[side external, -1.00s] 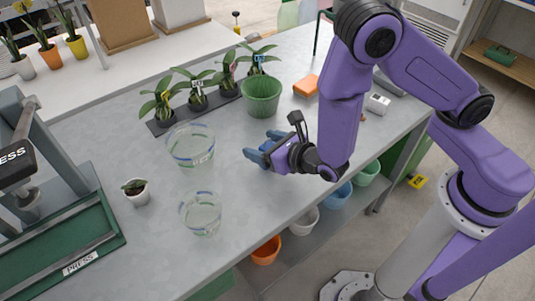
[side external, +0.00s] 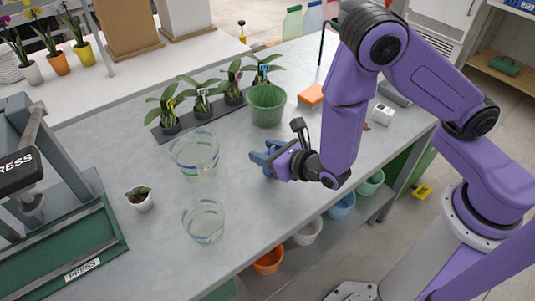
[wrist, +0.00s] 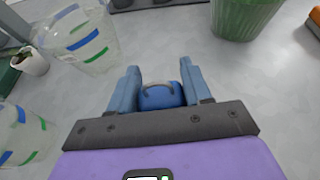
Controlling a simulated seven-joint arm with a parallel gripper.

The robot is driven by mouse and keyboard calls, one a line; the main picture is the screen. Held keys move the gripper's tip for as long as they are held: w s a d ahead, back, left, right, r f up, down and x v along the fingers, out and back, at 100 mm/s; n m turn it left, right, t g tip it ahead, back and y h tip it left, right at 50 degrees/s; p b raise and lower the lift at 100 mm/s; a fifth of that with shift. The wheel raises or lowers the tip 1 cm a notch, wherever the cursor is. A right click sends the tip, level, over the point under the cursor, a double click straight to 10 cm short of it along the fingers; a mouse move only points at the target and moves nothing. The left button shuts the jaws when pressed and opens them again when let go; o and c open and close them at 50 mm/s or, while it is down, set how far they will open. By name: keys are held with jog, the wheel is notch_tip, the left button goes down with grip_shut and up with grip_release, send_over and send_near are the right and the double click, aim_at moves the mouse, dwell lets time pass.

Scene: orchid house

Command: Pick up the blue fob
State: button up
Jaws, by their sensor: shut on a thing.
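The blue fob (wrist: 162,95) shows in the wrist view as a rounded blue body with a grey loop on top. It sits between the two blue-grey fingers of my gripper (wrist: 160,80), which are shut on it. In the side external view my gripper (side external: 261,160) is low at the grey bench top, right of the two clear glasses. The fob cannot be made out there, as the fingers hide it.
Two clear striped glasses (side external: 194,153) (side external: 203,220) stand left of my gripper. A green ribbed pot (side external: 267,105) stands behind it, with orchids on a dark strip (side external: 185,122) and an orange block (side external: 311,95) nearby. A small potted plant (side external: 140,200) and green press (side external: 85,250) are further left.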

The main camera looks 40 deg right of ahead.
jog(key=shift+r, duration=0.4)
notch_tip(320, 180, up, 2)
jog(key=shift+s+r, duration=0.1)
jog(key=shift+r, duration=0.05)
jog(key=s+d+r, duration=0.6)
jog(key=s+r, duration=0.3)
jog(key=s, duration=0.3)
jog(key=shift+d+r, duration=0.15)
jog(key=shift+r, duration=0.05)
